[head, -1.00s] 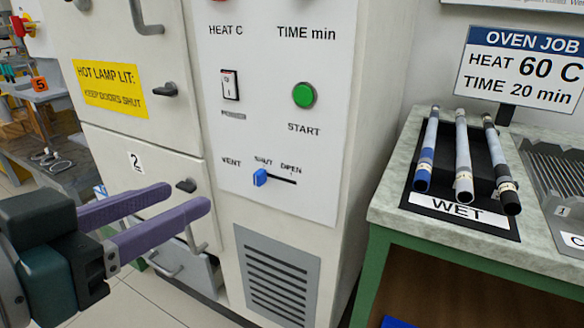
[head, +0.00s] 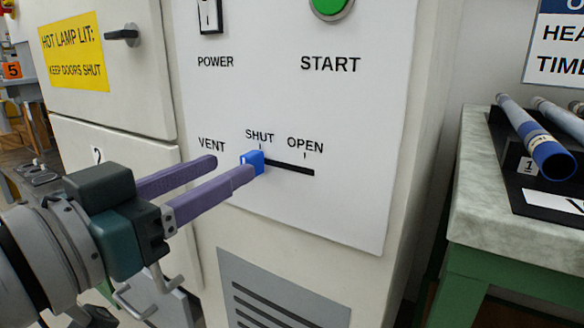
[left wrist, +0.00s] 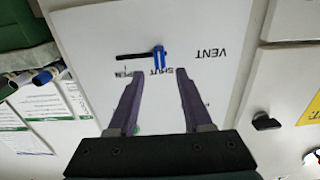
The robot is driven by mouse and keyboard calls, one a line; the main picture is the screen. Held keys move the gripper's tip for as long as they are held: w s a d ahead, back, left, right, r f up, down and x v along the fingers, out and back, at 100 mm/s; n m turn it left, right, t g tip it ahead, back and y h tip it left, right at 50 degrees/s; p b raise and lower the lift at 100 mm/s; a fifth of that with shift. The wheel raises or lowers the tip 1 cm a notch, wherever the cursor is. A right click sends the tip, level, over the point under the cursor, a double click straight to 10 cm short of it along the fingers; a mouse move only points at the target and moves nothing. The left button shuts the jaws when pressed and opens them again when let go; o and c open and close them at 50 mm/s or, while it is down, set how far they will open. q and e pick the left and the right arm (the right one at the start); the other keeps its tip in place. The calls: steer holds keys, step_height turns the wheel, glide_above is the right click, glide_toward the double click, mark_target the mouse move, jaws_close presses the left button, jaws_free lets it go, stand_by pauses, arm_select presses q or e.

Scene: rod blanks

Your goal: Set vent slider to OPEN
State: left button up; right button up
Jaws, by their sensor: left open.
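The blue vent slider knob (head: 254,161) sits at the SHUT end of its black slot (head: 290,168) on the white oven panel. The OPEN mark is at the slot's right end. My left gripper (head: 234,169) is open, its two purple fingers pointing at the panel. In the head view one fingertip appears beside the knob's left side, and I cannot tell if it touches. In the left wrist view the knob (left wrist: 159,58) shows ahead of the gap between the fingers (left wrist: 157,75), with nothing held. My right gripper is not in view.
The START button (head: 331,5) and POWER switch (head: 209,16) are above the slider. A door latch (head: 122,36) sticks out at the left, and a vent grille (head: 275,295) is below. A bench (head: 470,205) with rods stands at the right.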

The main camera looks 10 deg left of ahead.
mark_target(244, 160)
arm_select(q)
steer(key=shift+b+x, duration=0.45)
steer(key=shift+x, duration=1.75)
jaws_close()
